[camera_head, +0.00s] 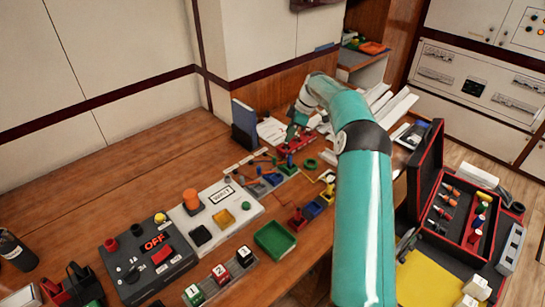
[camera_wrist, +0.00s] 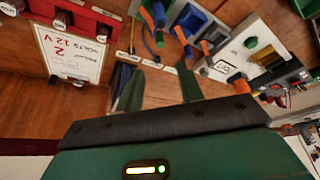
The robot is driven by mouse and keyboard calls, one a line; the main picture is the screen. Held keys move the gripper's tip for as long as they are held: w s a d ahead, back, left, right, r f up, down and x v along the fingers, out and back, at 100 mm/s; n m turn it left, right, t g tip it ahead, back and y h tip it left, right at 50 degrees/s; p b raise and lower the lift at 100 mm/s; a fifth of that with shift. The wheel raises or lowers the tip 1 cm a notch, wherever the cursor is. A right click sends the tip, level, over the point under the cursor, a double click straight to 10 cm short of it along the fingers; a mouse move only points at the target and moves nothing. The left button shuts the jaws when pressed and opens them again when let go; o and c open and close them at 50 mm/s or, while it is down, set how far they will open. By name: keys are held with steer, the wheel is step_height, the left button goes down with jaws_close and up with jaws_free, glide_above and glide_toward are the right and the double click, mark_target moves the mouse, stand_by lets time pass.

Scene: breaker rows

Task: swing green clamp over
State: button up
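A small green block with an upright lever (camera_head: 288,168) stands in the row of coloured breaker units on the bench, in the head view. It looks like the green clamp, but it is too small to tell which way its lever lies. My gripper (camera_head: 293,132) is at the back of the bench, beyond that row and close to a red strip. In the wrist view my gripper (camera_wrist: 160,88) has its two green fingers apart with nothing between them.
A red strip (camera_wrist: 75,14) and a white card (camera_wrist: 72,52) lie near the fingers. A green tray (camera_head: 274,240), a white panel (camera_head: 215,212) and a black OFF box (camera_head: 150,262) stand in front. An open red-edged case (camera_head: 465,205) is right.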

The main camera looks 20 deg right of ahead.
mark_target(275, 157)
steer(key=x, duration=1.3)
steer(key=shift+f, duration=0.1)
steer(key=shift+c, duration=0.3)
jaws_close()
